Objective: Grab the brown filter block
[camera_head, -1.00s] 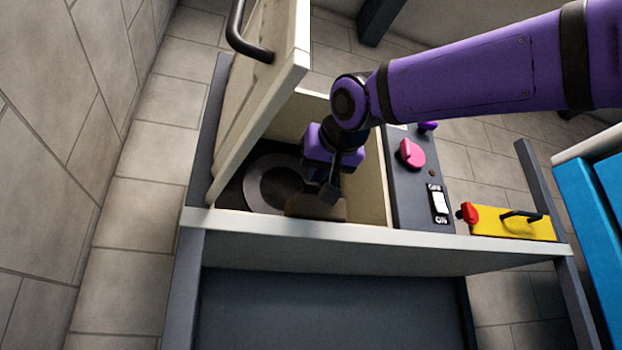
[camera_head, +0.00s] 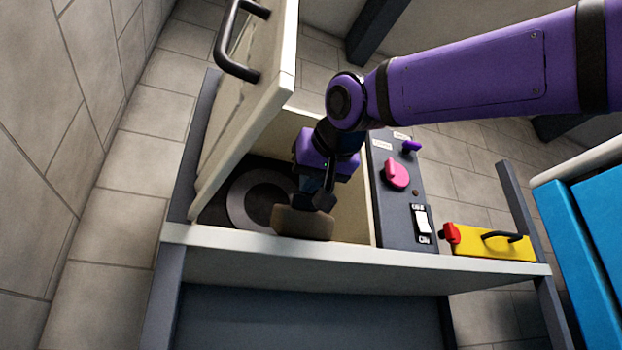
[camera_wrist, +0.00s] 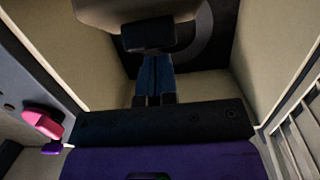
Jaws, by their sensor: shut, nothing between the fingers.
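The brown filter block (camera_head: 303,223) sits at the near edge inside the open compartment, in front of the round grey ring. My gripper (camera_head: 325,201) reaches down into the compartment at the block's upper right. Its fingers are together, with nothing visible between them. In the wrist view, my blue fingers run side by side to dark tips (camera_wrist: 148,34). The block (camera_wrist: 115,13) shows as a pale brown shape at the top edge, just beyond the tips and partly covered by them. I cannot tell whether the tips touch it.
The cabinet's lid (camera_head: 245,100) stands open on the left, with a black handle (camera_head: 232,55). A control panel (camera_head: 397,205) with a pink knob (camera_head: 396,174) and white switch is on the right. A yellow box (camera_head: 490,244) lies farther right. Compartment walls closely surround my gripper.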

